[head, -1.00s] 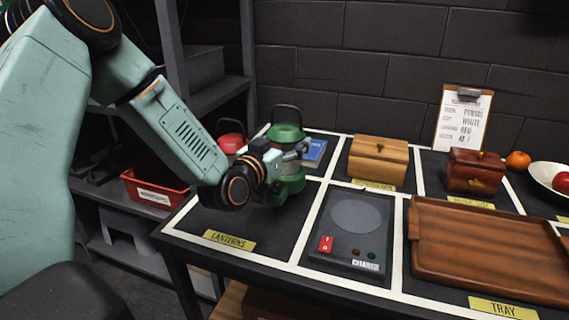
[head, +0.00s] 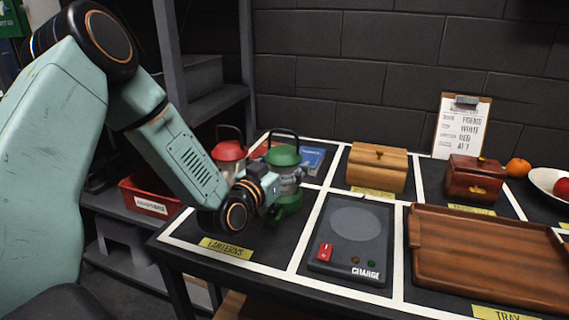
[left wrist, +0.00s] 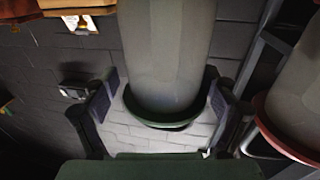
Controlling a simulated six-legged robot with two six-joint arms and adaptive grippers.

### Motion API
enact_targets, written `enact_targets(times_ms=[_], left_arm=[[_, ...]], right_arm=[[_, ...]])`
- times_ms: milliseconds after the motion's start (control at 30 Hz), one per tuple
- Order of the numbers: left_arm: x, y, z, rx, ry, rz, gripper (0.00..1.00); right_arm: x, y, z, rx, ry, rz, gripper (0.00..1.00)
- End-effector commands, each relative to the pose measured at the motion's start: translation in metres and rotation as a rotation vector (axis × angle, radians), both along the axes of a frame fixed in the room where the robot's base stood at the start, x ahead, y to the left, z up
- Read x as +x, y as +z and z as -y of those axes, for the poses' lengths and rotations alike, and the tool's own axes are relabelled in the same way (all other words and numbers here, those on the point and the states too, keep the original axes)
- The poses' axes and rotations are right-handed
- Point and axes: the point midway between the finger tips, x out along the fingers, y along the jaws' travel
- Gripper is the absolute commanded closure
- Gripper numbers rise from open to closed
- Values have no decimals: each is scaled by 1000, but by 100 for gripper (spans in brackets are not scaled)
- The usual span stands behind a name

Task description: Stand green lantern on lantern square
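The green lantern (head: 283,157) has a black handle, a pale glass and a green base. My left gripper (head: 291,176) is around its glass from the left and looks shut on it. In the left wrist view the lantern glass (left wrist: 168,50) stands between the two finger pads (left wrist: 160,95). The lantern is upright, with its base over the right rear part of the lantern square (head: 262,229), labelled LANTERNS. I cannot tell if the base touches the mat. My right gripper is not in view.
A red lantern (head: 229,151) stands close behind on the left. A blue book (head: 312,159) lies behind. The charge plate (head: 350,248) is just right of the square, then a wooden tray (head: 480,262). Two wooden boxes (head: 377,167) (head: 474,180) stand behind.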

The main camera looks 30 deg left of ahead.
Motion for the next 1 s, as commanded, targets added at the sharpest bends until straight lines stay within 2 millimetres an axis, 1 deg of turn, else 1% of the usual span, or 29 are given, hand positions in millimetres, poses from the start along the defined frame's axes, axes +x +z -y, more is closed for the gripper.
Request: enact_targets(times_ms=[367, 467, 567, 700, 1000], left_arm=[[0, 1, 0, 0, 0, 0, 5], [0, 5, 0, 0, 0, 1, 5], [-11, 4, 0, -4, 2, -2, 5], [-34, 5, 1, -8, 3, -2, 5], [-78, 4, 3, -6, 4, -4, 5]], right_arm=[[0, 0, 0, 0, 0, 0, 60], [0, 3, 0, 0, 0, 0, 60], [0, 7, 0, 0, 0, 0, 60], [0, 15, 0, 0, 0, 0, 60], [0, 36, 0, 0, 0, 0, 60]])
